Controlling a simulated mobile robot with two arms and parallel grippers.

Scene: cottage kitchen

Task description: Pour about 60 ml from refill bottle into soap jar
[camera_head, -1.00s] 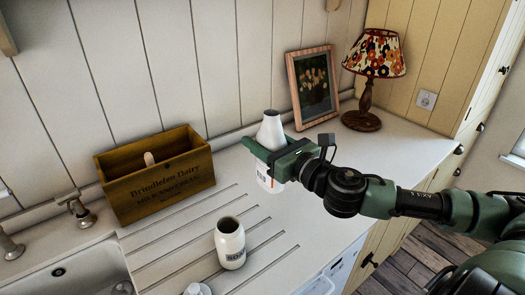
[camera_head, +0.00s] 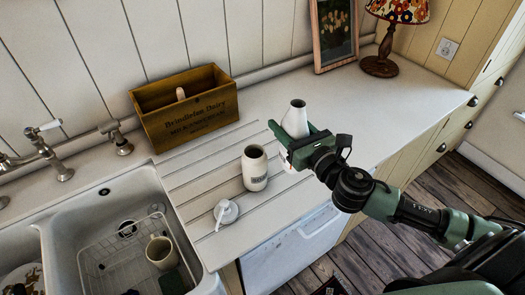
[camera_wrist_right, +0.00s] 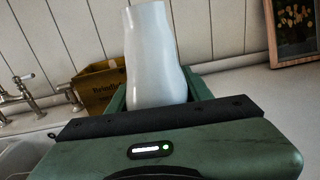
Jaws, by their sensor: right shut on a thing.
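The white refill bottle (camera_head: 296,119) is held in my right gripper (camera_head: 291,140), which is shut on it. The bottle is close to upright with a slight tilt, and its dark open mouth shows at the top. It also fills the middle of the right wrist view (camera_wrist_right: 155,60). The white soap jar (camera_head: 255,170) stands upright on the ridged drainboard, left of and nearer than the bottle, apart from it. Its mouth is open and dark, and its label faces front. A white pump top (camera_head: 226,213) lies on the drainboard beside the jar. My left gripper is not in view.
A wooden crate (camera_head: 188,118) stands against the wall behind the drainboard. The sink (camera_head: 75,215) with a rack and a mug (camera_head: 160,252) is at left. A framed picture (camera_head: 334,38) and a lamp (camera_head: 381,66) stand at the back right. The counter right of the bottle is clear.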

